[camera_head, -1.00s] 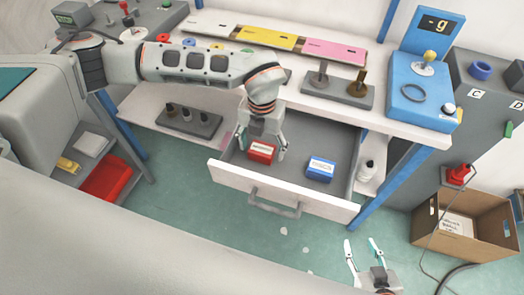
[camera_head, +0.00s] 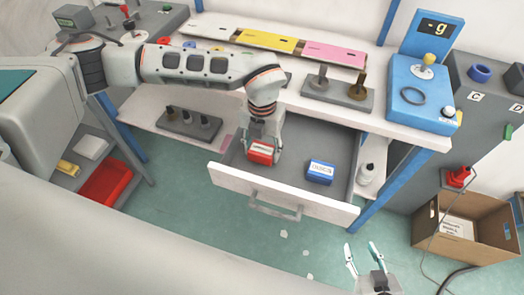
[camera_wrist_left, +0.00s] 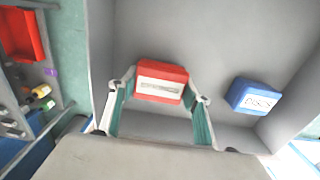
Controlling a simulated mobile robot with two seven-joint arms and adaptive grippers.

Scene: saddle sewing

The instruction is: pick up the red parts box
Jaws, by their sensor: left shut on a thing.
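The red parts box (camera_head: 260,153) with a white label is in the open drawer (camera_head: 235,181). My left gripper (camera_head: 262,150) reaches down from above and is shut on the red box, one finger on each side. In the left wrist view the red box (camera_wrist_left: 161,83) sits between the fingers of my left gripper (camera_wrist_left: 158,100). I cannot tell whether the box is clear of the drawer floor. My right gripper (camera_head: 363,258) is at the bottom of the head view, open and empty, away from the drawer.
A blue box (camera_head: 320,171) lies to the right in the same drawer; it also shows in the left wrist view (camera_wrist_left: 255,96). The bench top (camera_head: 305,112) is above the drawer. A white bottle (camera_head: 367,173) stands right of it. A cardboard carton (camera_head: 470,255) is on the floor.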

